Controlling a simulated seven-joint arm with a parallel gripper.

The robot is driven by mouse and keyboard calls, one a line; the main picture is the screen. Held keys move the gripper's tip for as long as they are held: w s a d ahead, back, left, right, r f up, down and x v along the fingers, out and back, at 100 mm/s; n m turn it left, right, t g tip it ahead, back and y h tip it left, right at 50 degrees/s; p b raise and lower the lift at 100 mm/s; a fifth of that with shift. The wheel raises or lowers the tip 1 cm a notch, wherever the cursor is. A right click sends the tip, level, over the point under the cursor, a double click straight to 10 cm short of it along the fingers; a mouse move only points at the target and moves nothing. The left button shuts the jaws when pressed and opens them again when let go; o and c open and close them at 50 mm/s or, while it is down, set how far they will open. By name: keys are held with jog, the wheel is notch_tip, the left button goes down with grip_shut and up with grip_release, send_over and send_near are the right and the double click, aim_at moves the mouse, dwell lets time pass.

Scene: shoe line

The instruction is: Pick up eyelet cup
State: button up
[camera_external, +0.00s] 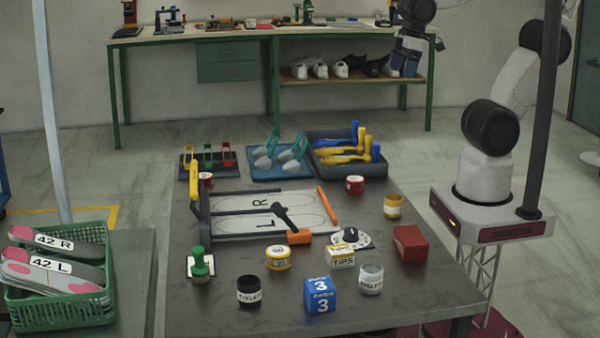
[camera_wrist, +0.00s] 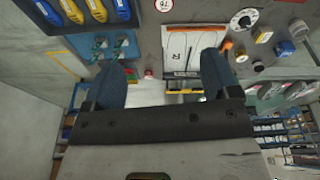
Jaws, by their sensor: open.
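Two labelled cups stand upright near the front of the grey table in the external view. One is a black cup (camera_external: 249,291) at front left, its label seeming to read "eyelets". The other is a clear grey cup (camera_external: 371,280) right of the blue block, with a label too small to read surely. My gripper (camera_external: 404,70) is raised at the upper right, far from both cups. In the wrist view my gripper (camera_wrist: 163,82) shows two blue-grey fingers spread wide with nothing between them. I cannot pick out the cups surely there.
A white board (camera_external: 235,214) lies behind. Tool trays (camera_external: 318,172) line the back edge.

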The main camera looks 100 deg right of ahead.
jog(key=w+a+f+n+g, duration=0.1)
jog(key=w+a+f+n, duration=0.25)
jog(key=a+f, duration=0.2)
jog(key=w+a+f+n, duration=0.3)
jog(key=a+f+n, duration=0.1)
jog(key=f+n, duration=0.15)
jog(key=n+g, duration=0.1)
jog(key=n, duration=0.7)
send_over(394, 197)
jog(key=f, duration=1.4)
jog(key=shift+s+d+f, duration=0.1)
jog(key=shift+d, duration=0.3)
jog(key=shift+a+f, duration=0.25)
jog(key=shift+f, duration=0.15)
jog(key=shift+f, duration=1.25)
jog(key=shift+f, duration=0.1)
jog(key=shift+a+f, duration=0.1)
jog(key=shift+f, duration=2.4)
